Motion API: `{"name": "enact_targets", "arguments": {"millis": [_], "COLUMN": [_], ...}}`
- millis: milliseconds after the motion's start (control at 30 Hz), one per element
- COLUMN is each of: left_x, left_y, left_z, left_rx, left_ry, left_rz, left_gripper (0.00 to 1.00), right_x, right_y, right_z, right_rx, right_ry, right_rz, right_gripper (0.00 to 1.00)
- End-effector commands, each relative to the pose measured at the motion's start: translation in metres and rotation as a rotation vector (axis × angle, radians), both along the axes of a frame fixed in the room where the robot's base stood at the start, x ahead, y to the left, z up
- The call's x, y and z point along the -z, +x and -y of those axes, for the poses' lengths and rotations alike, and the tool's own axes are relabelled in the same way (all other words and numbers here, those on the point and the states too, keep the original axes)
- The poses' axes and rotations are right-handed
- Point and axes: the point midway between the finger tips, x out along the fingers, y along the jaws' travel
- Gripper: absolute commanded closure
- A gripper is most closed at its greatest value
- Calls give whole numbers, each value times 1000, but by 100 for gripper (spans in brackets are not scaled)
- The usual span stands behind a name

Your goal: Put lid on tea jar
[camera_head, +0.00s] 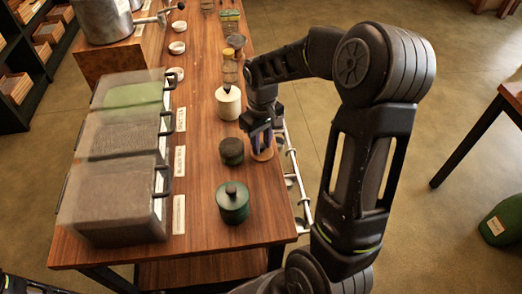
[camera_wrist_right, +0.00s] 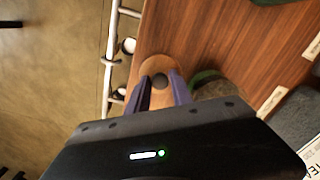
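A round wooden lid (camera_head: 263,155) with a dark knob lies near the table's right edge. It also shows in the right wrist view (camera_wrist_right: 158,69). My right gripper (camera_head: 261,143) points down over the lid. Its fingers (camera_wrist_right: 161,88) are apart on either side of the knob, with a gap showing. A dark green jar (camera_head: 232,157) with dark contents stands without a lid just left of the gripper. Part of it shows in the wrist view (camera_wrist_right: 207,77). My left gripper is not in view.
A closed green jar (camera_head: 233,208) stands in front and a white lidded jar (camera_head: 228,106) behind. Clear bins (camera_head: 110,200) line the table's left side. A metal rail (camera_head: 295,175) runs along the right edge. Small dishes and jars stand farther back.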

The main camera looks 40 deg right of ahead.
Motion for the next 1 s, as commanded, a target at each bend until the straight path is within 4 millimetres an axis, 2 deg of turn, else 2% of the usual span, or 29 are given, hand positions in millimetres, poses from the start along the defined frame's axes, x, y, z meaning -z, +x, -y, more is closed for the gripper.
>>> {"name": "enact_targets", "arguments": {"millis": [33, 233, 467, 1000], "left_x": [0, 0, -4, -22], "left_y": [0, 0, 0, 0], "left_z": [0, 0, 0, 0], "left_rx": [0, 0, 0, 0], "left_ry": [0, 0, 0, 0], "left_rz": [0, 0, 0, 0], "left_gripper": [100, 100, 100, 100], "right_x": [0, 0, -4, -28], "right_y": [0, 0, 0, 0], "right_z": [0, 0, 0, 0], "right_rx": [0, 0, 0, 0], "right_ry": [0, 0, 0, 0], "right_rz": [0, 0, 0, 1], "right_gripper": [78, 94, 94, 94]}}
